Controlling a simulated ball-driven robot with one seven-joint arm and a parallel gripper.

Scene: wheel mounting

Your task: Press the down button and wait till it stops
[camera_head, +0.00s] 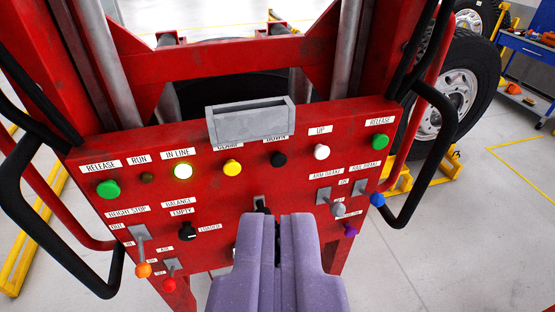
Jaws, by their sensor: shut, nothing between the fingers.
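A red control panel (215,210) fills the middle of the view. A black button (278,159) sits in its upper row under a label that reads like DOWN, partly cut off by a grey box. A white button (321,152) under the label UP is just right of it, and a yellow button (232,167) is left of it. My gripper (278,218), with purple fingers, is shut and empty. Its tips are below the black button in the picture and appear apart from it. The fingers hide the lower middle of the panel.
A grey box (250,122) is fixed on the panel's top edge. Green buttons, a lit IN LINE lamp (183,171) and several levers surround the black button. Black handles (436,150) flank the panel. Wheels (455,95) and a blue bench (525,60) stand at right.

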